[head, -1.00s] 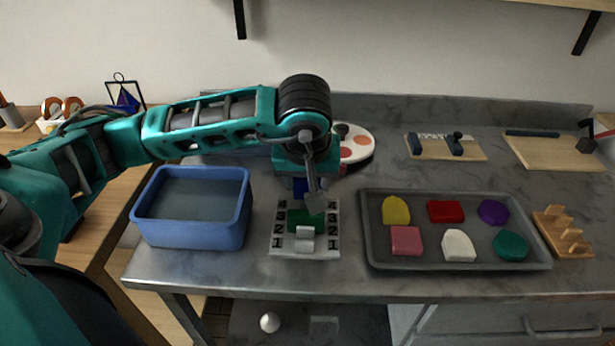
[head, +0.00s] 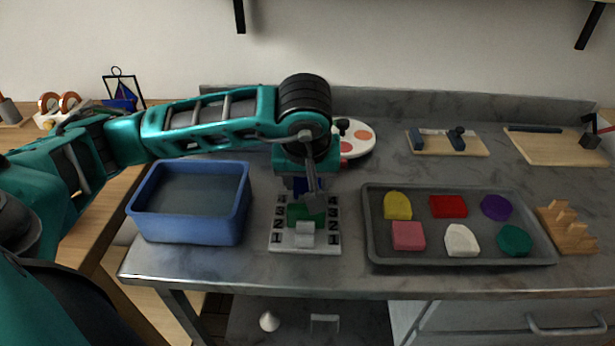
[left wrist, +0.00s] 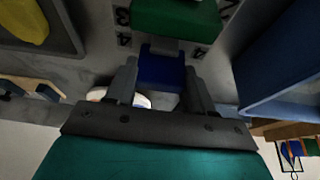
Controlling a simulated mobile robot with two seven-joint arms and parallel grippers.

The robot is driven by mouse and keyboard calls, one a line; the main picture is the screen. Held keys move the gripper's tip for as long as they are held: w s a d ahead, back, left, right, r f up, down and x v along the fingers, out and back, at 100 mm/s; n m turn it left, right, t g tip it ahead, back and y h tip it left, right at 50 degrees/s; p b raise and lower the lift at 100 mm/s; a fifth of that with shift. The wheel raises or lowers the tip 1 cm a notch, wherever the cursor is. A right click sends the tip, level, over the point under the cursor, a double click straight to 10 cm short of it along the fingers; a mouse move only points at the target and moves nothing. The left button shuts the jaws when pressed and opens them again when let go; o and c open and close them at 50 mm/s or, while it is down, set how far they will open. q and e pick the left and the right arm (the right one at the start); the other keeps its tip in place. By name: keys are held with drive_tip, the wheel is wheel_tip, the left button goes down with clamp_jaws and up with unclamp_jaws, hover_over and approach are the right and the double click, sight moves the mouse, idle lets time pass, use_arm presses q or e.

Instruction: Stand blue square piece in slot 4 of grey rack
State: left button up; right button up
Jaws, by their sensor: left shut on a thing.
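The blue square piece (head: 300,184) is held between the fingers of my left gripper (head: 309,192), at the back end of the grey rack (head: 277,242). In the left wrist view, the blue piece (left wrist: 162,72) sits between the two fingers, in line with the rack's 4 marks. I cannot tell whether its lower edge is inside slot 4 or just above it. A green piece (head: 304,214) stands in the rack just in front; it also shows in the left wrist view (left wrist: 175,17). A light grey piece (head: 305,236) is nearer the front. My right gripper is out of view.
A blue bin (head: 190,225) stands close left of the rack. A grey tray (head: 372,240) with several coloured pieces lies to the right. A round palette (head: 362,136) is behind the gripper. A wooden stepped stand (head: 567,232) is at the far right.

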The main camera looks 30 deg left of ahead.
use_arm(q)
drive_tip(key=shift+f+b, duration=0.4)
idle(0.3)
drive_tip(key=o, duration=1.2)
drive_tip(key=shift+r, duration=0.1)
drive_tip(key=shift+r+p, duration=2.15)
drive_tip(key=shift+r, duration=1.25)
